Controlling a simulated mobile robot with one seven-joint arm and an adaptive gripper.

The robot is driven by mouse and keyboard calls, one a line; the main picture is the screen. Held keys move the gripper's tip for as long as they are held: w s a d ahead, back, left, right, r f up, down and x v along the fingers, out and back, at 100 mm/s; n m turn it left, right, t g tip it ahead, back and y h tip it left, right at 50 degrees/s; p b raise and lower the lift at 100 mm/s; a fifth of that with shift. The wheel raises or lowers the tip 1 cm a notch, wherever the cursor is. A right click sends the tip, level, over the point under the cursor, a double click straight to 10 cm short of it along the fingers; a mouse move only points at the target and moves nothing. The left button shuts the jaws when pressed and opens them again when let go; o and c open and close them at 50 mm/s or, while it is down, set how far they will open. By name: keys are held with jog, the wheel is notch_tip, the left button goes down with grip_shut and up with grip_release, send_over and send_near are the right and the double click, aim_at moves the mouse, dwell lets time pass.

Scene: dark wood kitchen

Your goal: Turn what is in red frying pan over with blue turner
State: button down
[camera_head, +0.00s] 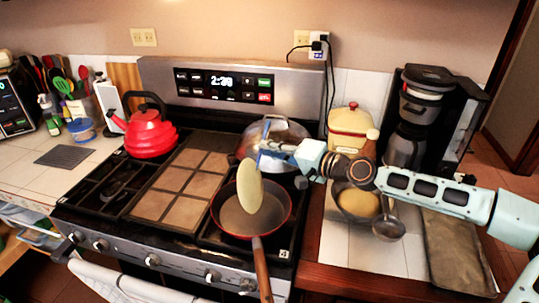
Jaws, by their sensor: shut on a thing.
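The red frying pan (285,213) sits on the front right of the stove, with its wooden handle towards me. A pale round pancake (250,187) stands nearly on edge above the pan. Its lower end is over the pan's dark inside; I cannot tell whether it touches. The blue turner (262,155) shows only as a thin blue part by the pancake's upper right edge; the rest is hidden or too small to make out. My gripper (284,150) is shut on the turner, reaching in from the right above the pan.
A steel pot (284,132) stands behind the pan, close to my gripper. A red kettle (150,133) is at the left. A bowl of batter (357,202), a ladle (389,229) and a coffee maker (418,112) stand on the right counter under and behind my arm.

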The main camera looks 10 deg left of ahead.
jog(key=f+y+b, duration=0.1)
jog(key=y+b, duration=0.1)
jog(key=b, duration=0.4)
jog(key=shift+w+d+f+y, duration=0.1)
jog(key=shift+f+y, duration=0.05)
jog(key=shift+y, duration=0.15)
jog(key=shift+m+b, duration=0.3)
jog(key=shift+b, duration=0.3)
jog(key=shift+r, duration=0.3)
